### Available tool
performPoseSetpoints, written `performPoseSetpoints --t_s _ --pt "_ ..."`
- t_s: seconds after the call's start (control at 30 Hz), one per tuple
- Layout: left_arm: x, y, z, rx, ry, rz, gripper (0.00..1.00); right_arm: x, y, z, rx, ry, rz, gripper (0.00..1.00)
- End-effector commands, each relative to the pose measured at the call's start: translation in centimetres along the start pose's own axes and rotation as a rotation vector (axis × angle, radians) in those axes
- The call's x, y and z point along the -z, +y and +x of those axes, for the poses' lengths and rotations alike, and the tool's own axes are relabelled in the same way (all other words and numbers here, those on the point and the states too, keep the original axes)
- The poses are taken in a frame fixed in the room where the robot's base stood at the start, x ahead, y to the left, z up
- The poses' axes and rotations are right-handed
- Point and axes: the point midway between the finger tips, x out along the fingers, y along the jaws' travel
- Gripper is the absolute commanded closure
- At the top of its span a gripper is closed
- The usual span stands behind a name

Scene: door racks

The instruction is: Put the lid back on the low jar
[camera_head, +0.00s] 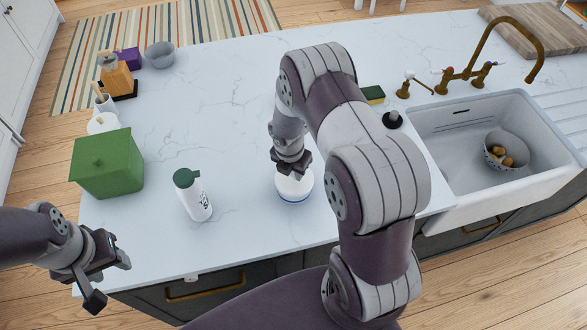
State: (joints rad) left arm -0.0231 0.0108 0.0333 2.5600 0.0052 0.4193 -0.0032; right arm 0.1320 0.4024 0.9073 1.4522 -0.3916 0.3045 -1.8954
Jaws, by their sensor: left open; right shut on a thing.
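The low jar (294,198) is a round white thing with a blue band near its bottom, standing on the white marble counter near its front edge. My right gripper (293,168) points down at the jar's top and is shut on the lid. The fingers hide most of the lid, and white lid and white jar blend together, so I cannot tell whether the lid touches the rim. My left gripper (109,274) is open and empty, off the counter's front left corner, well away from the jar.
A white bottle with a green cap (193,196) stands left of the jar, and a green lidded box (107,164) farther left. A sink (470,184) with a colander (500,152) lies right. A sponge (373,94) lies behind my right arm. The counter's middle is clear.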

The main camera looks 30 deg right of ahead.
Motion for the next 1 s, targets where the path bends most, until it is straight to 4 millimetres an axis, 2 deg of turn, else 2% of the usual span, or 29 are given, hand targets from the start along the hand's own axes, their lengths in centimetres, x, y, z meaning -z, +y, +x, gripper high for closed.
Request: performPoseSetpoints --t_s 0.47,0.5,0.6,0.8,0.87,0.9,1.0 --pt "0.04 0.0 -0.33 0.0 0.0 0.0 0.53 -0.01 0.0 0.02 0.0 0.0 0.0 1.0" --pt "0.04 0.0 -0.33 0.0 0.0 0.0 0.53 -0.01 0.0 0.02 0.0 0.0 0.0 0.7" --pt "0.04 0.0 -0.33 0.0 0.0 0.0 0.53 -0.01 0.0 0.02 0.0 0.0 0.0 0.43" --pt "0.04 0.0 -0.33 0.0 0.0 0.0 0.53 -0.01 0.0 0.02 0.0 0.0 0.0 0.43" --pt "0.04 0.0 -0.33 0.0 0.0 0.0 0.53 -0.01 -0.01 0.03 0.0 0.0 0.0 0.24" --pt "0.04 0.0 -0.33 0.0 0.0 0.0 0.53 -0.01 -0.01 0.03 0.0 0.0 0.0 0.18" --pt "0.04 0.0 -0.33 0.0 0.0 0.0 0.53 -0.01 -0.01 0.03 0.0 0.0 0.0 0.18"
